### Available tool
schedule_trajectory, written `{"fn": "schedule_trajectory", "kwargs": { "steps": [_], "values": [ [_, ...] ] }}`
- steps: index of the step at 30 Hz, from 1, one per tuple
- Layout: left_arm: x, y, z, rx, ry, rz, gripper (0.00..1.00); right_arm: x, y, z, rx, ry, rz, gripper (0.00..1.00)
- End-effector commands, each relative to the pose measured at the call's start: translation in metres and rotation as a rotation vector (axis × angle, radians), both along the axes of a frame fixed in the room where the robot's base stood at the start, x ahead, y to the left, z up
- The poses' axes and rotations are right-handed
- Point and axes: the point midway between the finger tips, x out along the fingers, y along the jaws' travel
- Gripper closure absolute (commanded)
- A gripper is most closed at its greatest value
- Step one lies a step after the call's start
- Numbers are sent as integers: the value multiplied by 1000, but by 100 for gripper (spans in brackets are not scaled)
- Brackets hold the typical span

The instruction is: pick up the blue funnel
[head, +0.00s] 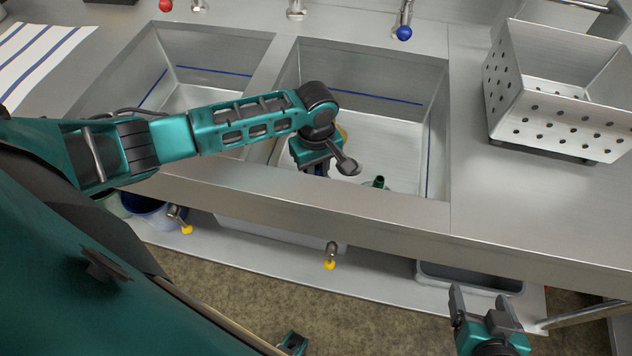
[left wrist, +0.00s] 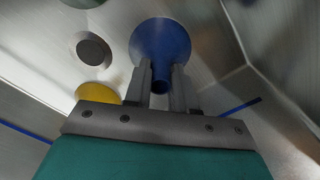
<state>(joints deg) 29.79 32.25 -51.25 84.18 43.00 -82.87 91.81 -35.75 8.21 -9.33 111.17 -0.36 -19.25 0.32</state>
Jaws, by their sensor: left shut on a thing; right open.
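The blue funnel (left wrist: 160,42) shows in the left wrist view with its wide cone away from the camera and its narrow spout towards my palm. My left gripper (left wrist: 161,76) is shut on the spout, one finger on each side. In the head view my left arm reaches down into the right sink basin (head: 375,125), and the wrist hides most of the gripper and funnel. My right gripper (head: 480,303) is open and empty at the lower right, in front of the counter.
A yellow thing (left wrist: 98,92), a dark round drain (left wrist: 93,49) and a green thing (head: 380,183) are in the basin. Basin walls stand close around my left gripper. A perforated metal bin (head: 555,95) stands on the right counter. A grey tub (head: 470,278) sits on the shelf below.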

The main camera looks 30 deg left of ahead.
Motion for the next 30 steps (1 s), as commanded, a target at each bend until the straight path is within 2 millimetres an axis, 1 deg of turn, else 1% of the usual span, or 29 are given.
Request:
{"fn": "schedule_trajectory", "kwargs": {
  "steps": [8, 11, 14, 17, 20, 27, 30],
  "values": [
    [0, 0, 1, 0, 0, 0, 100, 0, 0, 1, 0, -1, 0, 20],
    [0, 0, 5, -1, -1, 0, 100, 0, 0, 2, 0, -1, 0, 20],
    [1, 0, 13, -1, -2, 1, 100, 0, 0, 4, 0, -1, 0, 20],
    [1, 0, 28, -1, -3, 0, 100, 0, 0, 8, 0, -1, 0, 20],
    [1, 0, 50, -2, -3, -1, 100, 0, 0, 14, 0, -1, 0, 20],
    [1, 0, 121, -2, -6, 0, 100, 0, 0, 28, 0, 0, 0, 20],
    [1, 0, 147, -2, -6, -1, 100, 0, 0, 30, 0, -1, 0, 20]
  ]
}}
